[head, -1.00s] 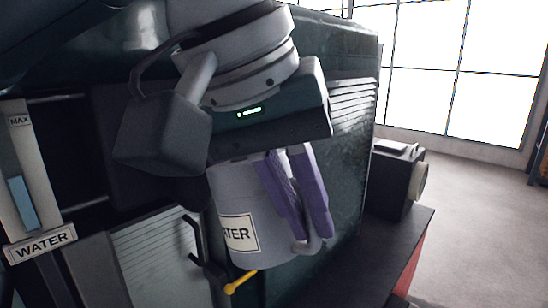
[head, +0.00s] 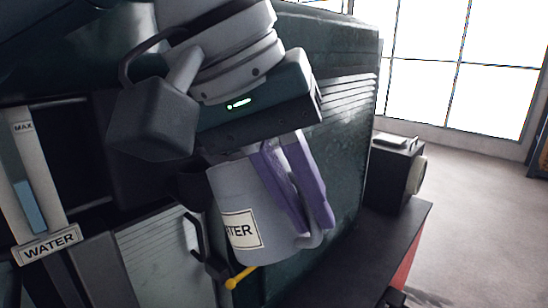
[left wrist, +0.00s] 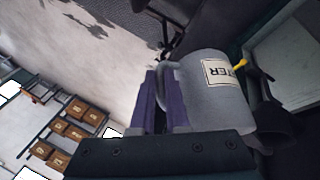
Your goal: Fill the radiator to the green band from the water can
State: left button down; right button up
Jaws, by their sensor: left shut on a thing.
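My left gripper (head: 292,185) is shut on the handle of the grey water can (head: 228,190), its purple fingers pointing down. The can has a label ending in "TER" and is held in the air in front of the dark green body, tilted slightly. It also shows in the left wrist view (left wrist: 210,100), beside the purple fingers. At the left of the head view stands a gauge (head: 30,190) with a "MAX" mark, a blue column and a "WATER" plate (head: 47,244). No green band shows clearly. My right gripper is not in view.
A yellow-tipped lever (head: 240,277) is just below the can. The dark green body (head: 345,130) is close behind. A black box (head: 395,170) stands at right on a dark ledge (head: 385,240). In the left wrist view, brown boxes (left wrist: 70,130) sit on shelves far off.

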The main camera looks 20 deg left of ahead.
pick_arm(q)
jog(key=shift+r, duration=0.1)
dwell(0.5)
jog(key=shift+a+r+h+p, duration=0.1)
jog(key=shift+r+h+p, duration=0.3)
jog(key=shift+r+p, duration=0.6)
jog(key=shift+f, duration=0.1)
jog(key=shift+w+a+r+g+h+p, duration=0.15)
jog(key=shift+r+g+h+p, duration=0.25)
jog(key=shift+r+p, duration=0.55)
jog(key=shift+f, duration=0.1)
dwell(1.1)
jog(key=shift+a+r+n+h+p, duration=0.25)
jog(key=shift+r+h+p, duration=0.25)
jog(key=shift+r+p, duration=0.5)
jog(key=shift+f, duration=0.1)
